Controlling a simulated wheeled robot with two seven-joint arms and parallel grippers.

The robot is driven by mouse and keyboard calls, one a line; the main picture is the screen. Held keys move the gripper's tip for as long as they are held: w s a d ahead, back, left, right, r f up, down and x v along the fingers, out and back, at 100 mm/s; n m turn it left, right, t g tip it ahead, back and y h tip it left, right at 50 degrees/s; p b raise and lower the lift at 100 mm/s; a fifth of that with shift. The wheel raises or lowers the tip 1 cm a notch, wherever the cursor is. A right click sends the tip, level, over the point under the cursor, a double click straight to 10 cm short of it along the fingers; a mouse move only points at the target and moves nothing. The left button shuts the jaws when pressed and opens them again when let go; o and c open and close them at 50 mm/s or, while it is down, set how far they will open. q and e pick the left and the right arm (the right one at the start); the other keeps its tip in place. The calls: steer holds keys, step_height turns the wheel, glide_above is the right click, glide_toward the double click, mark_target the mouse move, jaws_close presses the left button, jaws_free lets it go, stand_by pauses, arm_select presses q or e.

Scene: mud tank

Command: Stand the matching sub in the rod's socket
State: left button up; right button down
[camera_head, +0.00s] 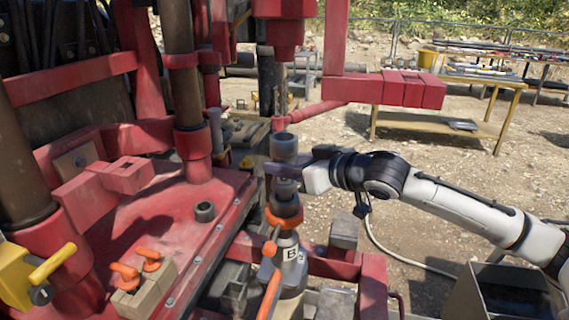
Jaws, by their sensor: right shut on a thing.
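My right gripper (286,170) comes in from the right and is shut on a grey cylindrical sub (284,146). The sub is upright, its wider top showing above the fingers. Directly below it stands the rod (290,252), a grey upright body marked with a letter B, with an orange collar (284,220) near its top. The sub's lower end is close above or at the rod's top; I cannot tell whether it is inside the socket. A short dark grey ring-like piece (204,211) sits on the red deck to the left. My left gripper is not in view.
The red rig deck (150,225) fills the left, with orange-handled pieces (138,272) and a yellow handle (40,270). A red beam (385,90) hangs above and behind my right arm. A dark open box (505,290) is at lower right. A table (445,125) stands behind.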

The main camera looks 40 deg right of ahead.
mark_target(293, 185)
steer(key=shift+f+b, duration=0.3)
steer(key=shift+f, duration=0.15)
steer(key=shift+f, duration=0.1)
steer(key=shift+f, duration=0.65)
stand_by(0.8)
steer(key=c, duration=1.1)
jaws_free()
steer(key=shift+o, duration=0.3)
steer(key=shift+s+f, duration=0.1)
steer(key=shift+f, duration=0.4)
steer(key=shift+b+v, duration=0.45)
steer(key=shift+v, duration=0.9)
steer(key=p+v, duration=0.1)
steer(key=v, duration=0.6)
steer(key=shift+s+r, duration=0.25)
steer(key=shift+r, duration=0.25)
